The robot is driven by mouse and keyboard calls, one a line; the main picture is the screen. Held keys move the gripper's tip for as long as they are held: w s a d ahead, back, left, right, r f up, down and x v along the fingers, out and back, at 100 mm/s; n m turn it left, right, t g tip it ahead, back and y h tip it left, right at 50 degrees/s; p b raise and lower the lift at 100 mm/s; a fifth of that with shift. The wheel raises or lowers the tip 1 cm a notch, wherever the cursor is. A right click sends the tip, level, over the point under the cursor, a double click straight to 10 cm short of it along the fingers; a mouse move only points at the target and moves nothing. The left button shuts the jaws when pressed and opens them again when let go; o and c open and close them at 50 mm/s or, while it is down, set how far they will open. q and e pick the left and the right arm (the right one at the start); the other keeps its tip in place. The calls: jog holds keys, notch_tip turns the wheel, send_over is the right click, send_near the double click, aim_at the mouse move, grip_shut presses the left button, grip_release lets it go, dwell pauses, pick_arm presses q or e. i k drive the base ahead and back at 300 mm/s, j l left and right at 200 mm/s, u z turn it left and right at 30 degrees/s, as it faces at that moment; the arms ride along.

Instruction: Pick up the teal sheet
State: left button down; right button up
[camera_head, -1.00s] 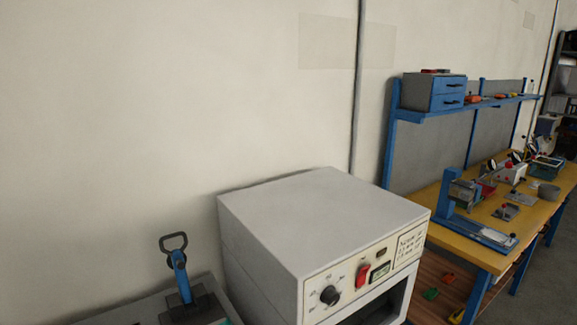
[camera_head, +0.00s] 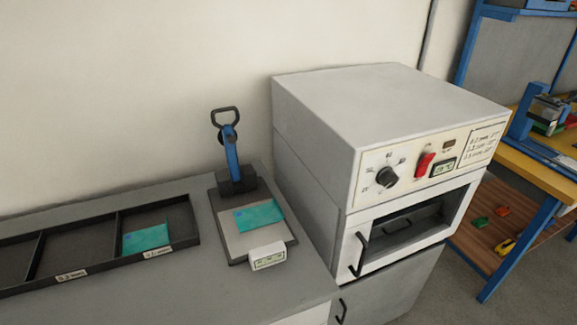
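One teal sheet (camera_head: 259,216) lies flat on the light plate of a small device with a blue upright handle (camera_head: 231,150), on the grey bench. Another teal sheet (camera_head: 146,239) lies in the right compartment of a dark divided tray (camera_head: 190,240) to the left. I cannot tell from the picture which of the two the task means. Neither of my grippers shows in this view.
A white oven-like box (camera_head: 395,110) with a knob, a red switch and an open front window stands right of the device. The grey bench top (camera_head: 225,290) is clear in front of the tray. A yellow workbench (camera_head: 535,165) stands at the far right.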

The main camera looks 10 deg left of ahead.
aim_at(250, 218)
jog(key=u, duration=1.75)
jog(key=z, duration=0.3)
jog(key=k+l+z, duration=0.1)
jog(key=l+z, duration=0.2)
jog(key=z, duration=0.15)
jog(key=l+z, duration=0.3)
jog(key=z, duration=0.15)
jog(key=l+z, duration=0.45)
jog(key=j, duration=0.1)
